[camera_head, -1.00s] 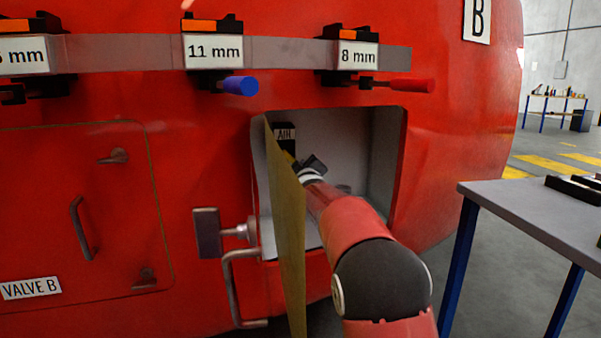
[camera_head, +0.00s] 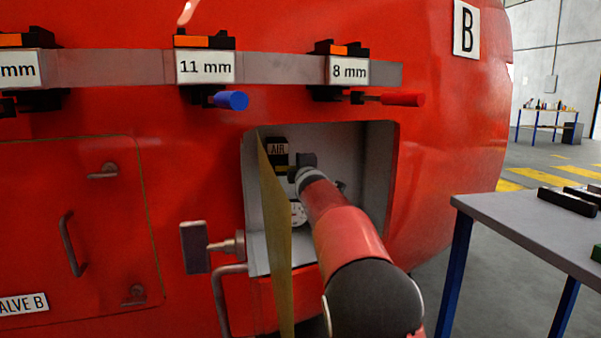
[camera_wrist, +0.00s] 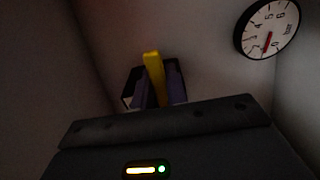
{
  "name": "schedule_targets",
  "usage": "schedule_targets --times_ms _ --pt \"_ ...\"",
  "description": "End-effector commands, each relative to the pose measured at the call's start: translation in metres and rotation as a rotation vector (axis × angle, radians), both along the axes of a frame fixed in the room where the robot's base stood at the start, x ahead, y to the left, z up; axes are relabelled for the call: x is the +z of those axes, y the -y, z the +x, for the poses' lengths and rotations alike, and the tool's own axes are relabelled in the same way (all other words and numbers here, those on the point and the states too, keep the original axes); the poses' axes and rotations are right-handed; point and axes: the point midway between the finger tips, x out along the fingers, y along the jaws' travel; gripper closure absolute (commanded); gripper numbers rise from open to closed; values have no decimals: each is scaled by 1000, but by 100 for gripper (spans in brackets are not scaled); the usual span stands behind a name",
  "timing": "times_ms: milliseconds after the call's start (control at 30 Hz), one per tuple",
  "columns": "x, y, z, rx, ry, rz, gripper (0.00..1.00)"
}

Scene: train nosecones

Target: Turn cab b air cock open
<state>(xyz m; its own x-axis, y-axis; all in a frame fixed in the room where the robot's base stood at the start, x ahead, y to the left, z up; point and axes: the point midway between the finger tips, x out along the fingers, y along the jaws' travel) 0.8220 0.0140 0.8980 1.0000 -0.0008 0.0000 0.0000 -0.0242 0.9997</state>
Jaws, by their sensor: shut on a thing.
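The air cock's yellow handle (camera_wrist: 153,75) stands between my gripper's two dark fingers (camera_wrist: 154,88) in the wrist view. My gripper is shut on it. In the head view the yellow handle (camera_head: 284,170) shows as a small strip below the black-and-white AIR label (camera_head: 278,149). My gripper (camera_head: 294,172) is inside the open grey recess (camera_head: 345,145) in the red nosecone, near its back left corner. The cock's body is hidden behind my gripper and the open door.
The recess's open door (camera_head: 272,235) stands edge-on just left of my arm. A blue-handled tool (camera_head: 231,101) and a red-handled tool (camera_head: 402,100) hang above. A table (camera_head: 535,225) stands right.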

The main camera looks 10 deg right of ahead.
Motion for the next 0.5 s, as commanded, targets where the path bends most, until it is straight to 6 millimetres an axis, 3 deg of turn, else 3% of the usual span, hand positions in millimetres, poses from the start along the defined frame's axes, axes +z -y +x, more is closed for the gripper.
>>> schedule_targets --times_ms 500 --pt "2 -1 0 2 0 -43 100"
